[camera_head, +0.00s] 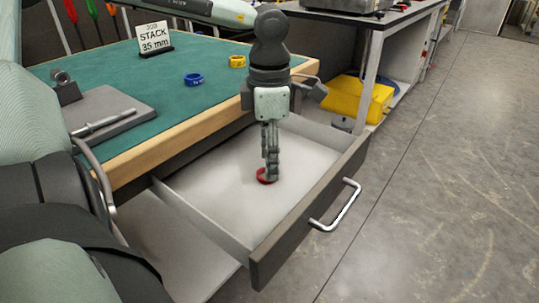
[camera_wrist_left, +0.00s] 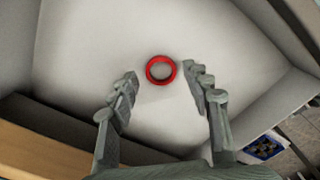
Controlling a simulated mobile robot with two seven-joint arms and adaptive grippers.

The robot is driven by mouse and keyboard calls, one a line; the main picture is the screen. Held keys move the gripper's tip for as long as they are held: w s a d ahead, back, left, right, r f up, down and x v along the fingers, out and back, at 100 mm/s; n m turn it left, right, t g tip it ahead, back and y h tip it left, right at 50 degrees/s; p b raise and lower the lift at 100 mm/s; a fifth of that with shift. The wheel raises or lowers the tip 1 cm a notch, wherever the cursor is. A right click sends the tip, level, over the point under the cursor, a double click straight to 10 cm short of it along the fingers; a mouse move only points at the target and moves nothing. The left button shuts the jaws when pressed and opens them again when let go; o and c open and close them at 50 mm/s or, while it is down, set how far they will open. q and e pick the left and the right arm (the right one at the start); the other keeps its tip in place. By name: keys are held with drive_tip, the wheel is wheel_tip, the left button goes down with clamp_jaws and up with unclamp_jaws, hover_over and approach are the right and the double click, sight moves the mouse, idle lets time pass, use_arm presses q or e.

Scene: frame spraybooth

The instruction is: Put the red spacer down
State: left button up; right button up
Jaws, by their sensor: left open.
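The red spacer (camera_head: 265,177) is a ring lying on the pale floor of the open drawer (camera_head: 213,187). In the head view my left gripper (camera_head: 269,176) points straight down into the drawer and partly hides the spacer. In the left wrist view the spacer (camera_wrist_left: 160,70) lies flat, a little beyond the fingertips and between their lines. The fingers of my left gripper (camera_wrist_left: 165,82) are apart with nothing between them. My right gripper is not in view.
A green-topped bench (camera_head: 190,105) carries a blue ring (camera_head: 194,79), a yellow ring (camera_head: 237,61) and a "STACK 35 mm" sign (camera_head: 154,38). The drawer's front with its handle (camera_head: 336,204) and side walls surround the gripper. The drawer floor around the spacer is clear.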

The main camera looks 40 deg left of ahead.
use_arm(q)
drive_tip(key=shift+r, duration=0.1)
drive_tip(key=shift+r+p, duration=0.85)
drive_tip(key=shift+p, duration=0.35)
wheel_tip(320, 180, up, 11)
drive_tip(key=shift+r+b, duration=0.2)
drive_tip(key=shift+b, duration=0.1)
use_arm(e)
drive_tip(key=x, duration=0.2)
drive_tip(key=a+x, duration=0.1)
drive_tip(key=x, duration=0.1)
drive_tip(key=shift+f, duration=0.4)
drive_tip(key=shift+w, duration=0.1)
